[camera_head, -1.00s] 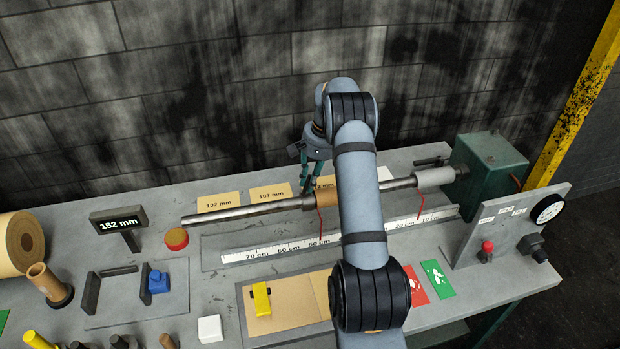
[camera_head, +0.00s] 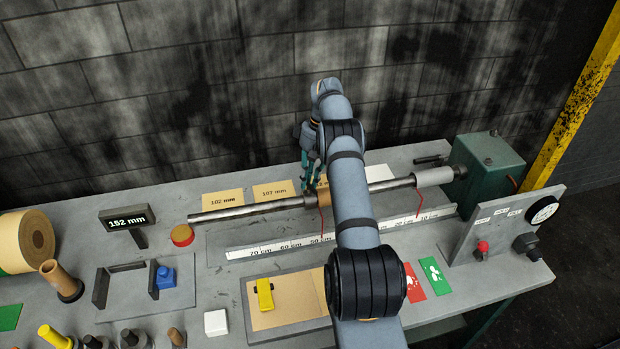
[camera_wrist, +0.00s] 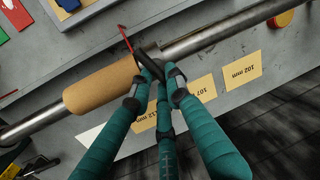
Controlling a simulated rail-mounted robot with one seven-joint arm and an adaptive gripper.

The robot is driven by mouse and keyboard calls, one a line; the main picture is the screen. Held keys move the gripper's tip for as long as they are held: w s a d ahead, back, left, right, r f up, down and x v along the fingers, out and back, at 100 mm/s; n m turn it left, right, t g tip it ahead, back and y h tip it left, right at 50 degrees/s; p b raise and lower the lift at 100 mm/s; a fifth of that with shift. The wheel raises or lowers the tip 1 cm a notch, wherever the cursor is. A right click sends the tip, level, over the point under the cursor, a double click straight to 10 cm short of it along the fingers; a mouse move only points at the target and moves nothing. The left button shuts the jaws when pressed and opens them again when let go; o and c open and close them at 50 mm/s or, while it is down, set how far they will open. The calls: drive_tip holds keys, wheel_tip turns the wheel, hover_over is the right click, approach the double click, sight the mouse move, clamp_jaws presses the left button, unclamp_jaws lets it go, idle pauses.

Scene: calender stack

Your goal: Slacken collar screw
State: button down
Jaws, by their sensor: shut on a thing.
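A steel shaft (camera_head: 245,210) runs across the bench and carries a brown core (camera_wrist: 103,86). A grey collar (camera_wrist: 149,50) sits on the shaft against the core's end; it also shows in the head view (camera_head: 310,201). My gripper (camera_wrist: 158,78) is at the collar, its teal fingers closed together on a small dark piece at the collar's side, which looks like the collar screw. The fingertips hide most of that piece. In the head view my gripper (camera_head: 309,181) comes down from above, just behind the shaft. A red pointer (camera_wrist: 125,39) sticks out beside the collar.
A white ruler (camera_head: 280,247) lies in front of the shaft. Cards (camera_head: 223,202) with sizes lie behind it. A green housing (camera_head: 488,170) holds the shaft's right end. A display (camera_head: 127,217) reading 152 mm and a red button (camera_head: 182,235) stand at left.

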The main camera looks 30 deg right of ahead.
drive_tip(key=shift+f+n, duration=0.1)
drive_tip(key=shift+n, duration=0.4)
drive_tip(key=shift+a, duration=0.1)
idle(0.3)
drive_tip(key=c, duration=1.6)
unclamp_jaws()
drive_tip(key=shift+m, duration=0.4)
